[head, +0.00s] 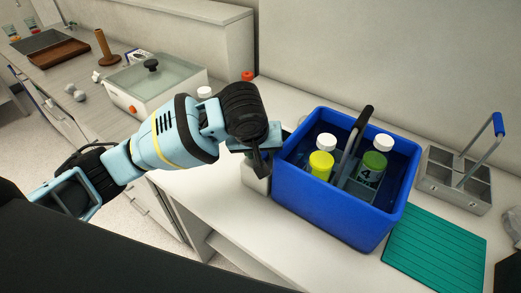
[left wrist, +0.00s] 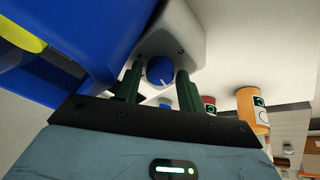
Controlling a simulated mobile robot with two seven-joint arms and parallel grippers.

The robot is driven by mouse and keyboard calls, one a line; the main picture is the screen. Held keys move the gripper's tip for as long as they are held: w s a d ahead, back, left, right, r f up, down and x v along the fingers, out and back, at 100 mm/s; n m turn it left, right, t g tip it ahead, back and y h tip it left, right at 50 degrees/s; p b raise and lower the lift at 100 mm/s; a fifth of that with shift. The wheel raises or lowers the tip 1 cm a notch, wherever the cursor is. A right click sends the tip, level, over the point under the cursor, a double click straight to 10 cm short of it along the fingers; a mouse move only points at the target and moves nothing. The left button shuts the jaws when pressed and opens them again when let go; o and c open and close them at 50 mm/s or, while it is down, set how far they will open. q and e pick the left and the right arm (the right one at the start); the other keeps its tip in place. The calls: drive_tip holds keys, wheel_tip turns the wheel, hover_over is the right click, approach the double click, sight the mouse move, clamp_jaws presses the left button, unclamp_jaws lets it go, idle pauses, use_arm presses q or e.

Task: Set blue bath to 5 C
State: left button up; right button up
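The blue bath (head: 330,211) is an open blue tub on the counter. A white control box (head: 256,178) sits against its left side, mostly behind my left gripper (head: 260,160). In the left wrist view the box (left wrist: 190,30) carries a round blue knob (left wrist: 160,71) with a white pointer line. The two dark green fingers of my left gripper (left wrist: 157,88) stand on either side of the knob, very close to it. I cannot tell whether they touch it. No temperature reading is visible. My right gripper is not in view.
A carrier with a black handle (head: 364,118) and several bottles (head: 372,168) stands in the bath. To the right are a grey metal carrier (head: 453,180) and a teal mat (head: 435,250). A white bath (head: 150,90) stands back left. An orange bottle (left wrist: 252,110) is behind the gripper.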

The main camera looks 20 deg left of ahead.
use_arm(q)
drive_tip(key=c, duration=0.7)
